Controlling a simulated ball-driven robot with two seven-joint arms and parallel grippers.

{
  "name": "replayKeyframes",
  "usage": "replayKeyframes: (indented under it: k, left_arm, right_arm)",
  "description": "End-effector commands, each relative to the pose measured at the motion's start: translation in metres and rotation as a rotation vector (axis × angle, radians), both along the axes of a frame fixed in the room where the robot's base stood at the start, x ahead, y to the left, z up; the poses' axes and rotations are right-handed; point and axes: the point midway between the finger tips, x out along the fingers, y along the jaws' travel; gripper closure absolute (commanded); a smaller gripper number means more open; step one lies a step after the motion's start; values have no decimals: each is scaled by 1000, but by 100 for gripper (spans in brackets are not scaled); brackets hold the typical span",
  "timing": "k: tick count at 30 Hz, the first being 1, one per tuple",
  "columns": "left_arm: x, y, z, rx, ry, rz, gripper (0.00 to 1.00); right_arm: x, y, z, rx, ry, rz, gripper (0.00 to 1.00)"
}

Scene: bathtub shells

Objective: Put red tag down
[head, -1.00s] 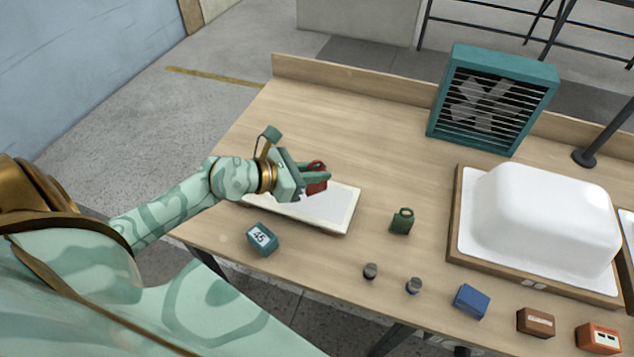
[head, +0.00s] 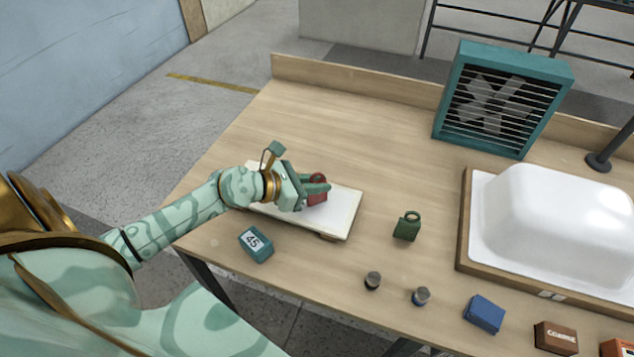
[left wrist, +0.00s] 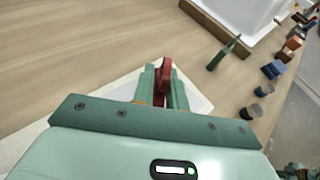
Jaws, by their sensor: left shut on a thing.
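The red tag (head: 317,191) is between the fingers of my left gripper (head: 318,190), which is shut on it. In the head view the tag stands upright over the white board (head: 345,209) on the left part of the table. In the left wrist view the red tag (left wrist: 165,78) shows edge-on between the two green fingers (left wrist: 162,88), with the white board (left wrist: 196,100) behind. I cannot tell whether the tag touches the board. My right gripper is out of view.
A green tag (head: 407,227) stands right of the board. A teal box marked 45 (head: 256,244) sits in front of it. A white tub shell (head: 555,220) and a fan (head: 500,100) are at right.

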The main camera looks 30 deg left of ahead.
Motion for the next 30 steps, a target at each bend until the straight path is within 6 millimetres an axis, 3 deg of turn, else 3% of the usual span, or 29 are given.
replayKeyframes:
  k: [1, 3, 13, 17, 24, 30]
  left_arm:
    - [0, 0, -1, 1, 1, 0, 78]
    - [0, 0, -1, 1, 1, 0, 64]
    - [0, 0, 5, 0, 0, 0, 64]
    - [-17, 10, 10, 2, 3, 1, 64]
    - [-63, 38, 31, 2, 6, 1, 64]
    - [-87, 53, 44, -1, 4, 1, 64]
  right_arm:
    - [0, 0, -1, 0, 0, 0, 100]
    - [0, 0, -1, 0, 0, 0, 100]
    - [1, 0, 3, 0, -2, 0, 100]
    - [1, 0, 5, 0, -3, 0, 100]
    - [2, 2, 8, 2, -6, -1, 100]
    - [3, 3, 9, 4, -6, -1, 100]
